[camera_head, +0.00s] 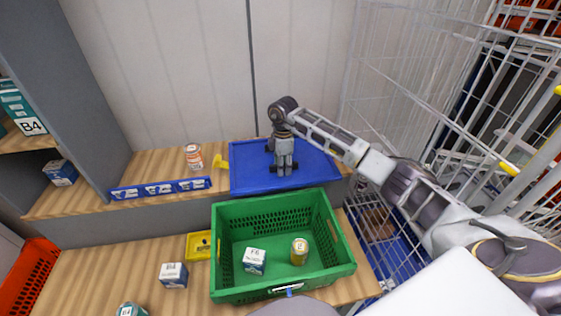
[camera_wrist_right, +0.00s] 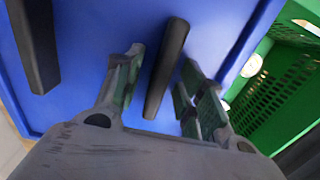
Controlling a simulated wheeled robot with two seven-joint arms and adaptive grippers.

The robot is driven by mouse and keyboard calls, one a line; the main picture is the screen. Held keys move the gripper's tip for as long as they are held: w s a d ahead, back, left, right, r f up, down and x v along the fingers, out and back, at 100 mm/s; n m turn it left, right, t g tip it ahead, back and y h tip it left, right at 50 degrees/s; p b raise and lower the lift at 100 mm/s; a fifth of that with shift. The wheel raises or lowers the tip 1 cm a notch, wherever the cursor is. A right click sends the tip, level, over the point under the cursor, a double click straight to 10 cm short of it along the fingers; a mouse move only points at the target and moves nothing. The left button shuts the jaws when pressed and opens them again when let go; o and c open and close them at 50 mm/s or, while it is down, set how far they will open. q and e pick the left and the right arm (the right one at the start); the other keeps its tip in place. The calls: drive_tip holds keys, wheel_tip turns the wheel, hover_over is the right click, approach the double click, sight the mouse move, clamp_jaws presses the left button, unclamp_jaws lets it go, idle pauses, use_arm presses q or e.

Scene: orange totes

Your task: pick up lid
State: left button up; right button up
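The blue lid (camera_head: 244,181) lies flat on the raised wooden shelf behind the green crate. My right gripper (camera_head: 283,169) points down over the middle of the lid. In the right wrist view the lid (camera_wrist_right: 95,20) fills most of the picture and has two dark bar handles. One handle (camera_wrist_right: 165,70) lies between my open right fingers (camera_wrist_right: 160,72), with gaps showing on both sides. The other handle (camera_wrist_right: 33,45) is at the left. I cannot tell how far down the fingers reach around the handle. My left gripper is not in view.
The green crate (camera_head: 225,211) stands in front, holding a white-blue box (camera_head: 254,261) and a yellow can (camera_head: 299,251). A blue label strip (camera_head: 160,189), an orange-white jar (camera_head: 193,156) and a yellow item (camera_head: 221,163) are left of the lid. A wire cage (camera_head: 400,70) rises at right.

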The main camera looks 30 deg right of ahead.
drive_tip(key=shift+c, duration=0.3)
clamp_jaws()
drive_tip(key=shift+r, duration=0.1)
drive_tip(key=shift+r+b, duration=1)
drive_tip(key=shift+r, duration=3.95)
drive_tip(key=shift+f, duration=0.1)
